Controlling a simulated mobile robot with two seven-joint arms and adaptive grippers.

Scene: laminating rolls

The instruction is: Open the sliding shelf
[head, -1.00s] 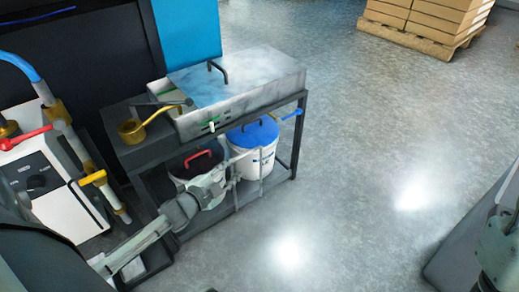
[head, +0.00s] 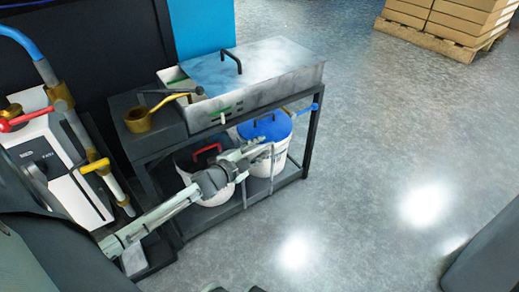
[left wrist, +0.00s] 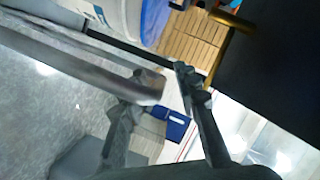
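The sliding shelf (head: 222,215) is the low dark shelf of the black cart, with a thin grey rail along its front. A bucket with a dark lid and red handle (head: 206,156) and a white bucket with a blue lid (head: 266,126) stand on it. My left gripper (head: 258,153) is at the front of the cart, in front of the buckets and close to the grey rail; contact is unclear. In the left wrist view its two fingers (left wrist: 160,100) are spread, with a grey bar (left wrist: 75,65) reaching toward the gap between them. My right gripper is not in view.
A metal basin with a lid (head: 250,75) and a brass-coloured tool (head: 140,118) are on the cart top. A white machine (head: 55,170) stands to the left. Boxes on a pallet (head: 450,20) are far right. The floor right of the cart is clear.

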